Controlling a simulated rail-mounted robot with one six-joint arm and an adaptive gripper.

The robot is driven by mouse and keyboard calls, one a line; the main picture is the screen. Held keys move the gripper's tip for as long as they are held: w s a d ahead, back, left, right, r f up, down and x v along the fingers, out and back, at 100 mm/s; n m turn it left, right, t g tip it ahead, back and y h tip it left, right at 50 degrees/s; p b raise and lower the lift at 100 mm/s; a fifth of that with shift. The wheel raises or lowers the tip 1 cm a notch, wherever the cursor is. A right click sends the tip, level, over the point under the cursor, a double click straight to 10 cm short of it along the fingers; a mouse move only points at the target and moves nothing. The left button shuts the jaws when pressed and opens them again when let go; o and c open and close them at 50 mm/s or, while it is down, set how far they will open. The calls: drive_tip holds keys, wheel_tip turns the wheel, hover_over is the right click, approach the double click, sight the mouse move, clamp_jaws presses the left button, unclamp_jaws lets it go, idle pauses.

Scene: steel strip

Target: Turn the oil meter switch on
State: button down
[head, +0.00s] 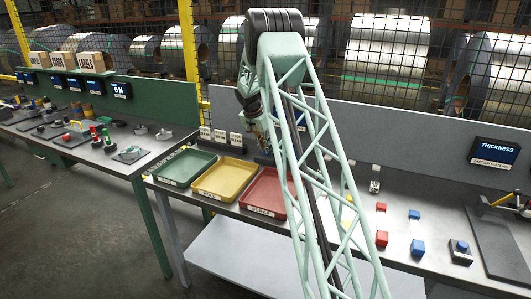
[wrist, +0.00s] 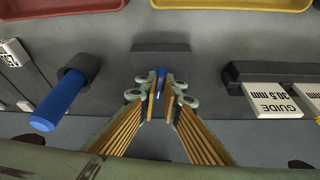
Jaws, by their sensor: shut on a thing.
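My gripper (wrist: 161,92) is seen from behind in the wrist view. Its two fingers are closed around a small upright blue piece (wrist: 160,73). This blue piece stands in front of, or on, a dark grey block (wrist: 160,54) on the grey bench; which of the two I cannot tell. No label reading oil meter is legible, so I cannot confirm that the blue piece is that switch. In the head view my arm hides the fingertips, behind the red and yellow trays.
A blue cylinder in a dark collar (wrist: 58,100) lies left of my gripper. A white guide block (wrist: 277,101) stands right. The red tray (head: 263,197), yellow tray (head: 221,181) and green tray (head: 182,168) line the bench front. Small red and blue blocks lie further right.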

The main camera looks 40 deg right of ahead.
drive_tip(key=m, duration=0.1)
drive_tip(key=m+g+b, duration=0.1)
drive_tip(key=shift+w+m, duration=0.2)
drive_tip(key=shift+m, duration=0.1)
drive_tip(key=shift+w+m+g, duration=0.15)
drive_tip(key=shift+m+g, duration=0.55)
drive_tip(key=shift+m, duration=1.1)
drive_tip(key=c, duration=2.8)
unclamp_jaws()
drive_tip(key=shift+r, duration=0.15)
drive_tip(key=v, duration=1.1)
drive_tip(key=shift+w+a+r, duration=0.1)
drive_tip(key=shift+a+r, duration=0.1)
drive_tip(key=shift+r, duration=0.15)
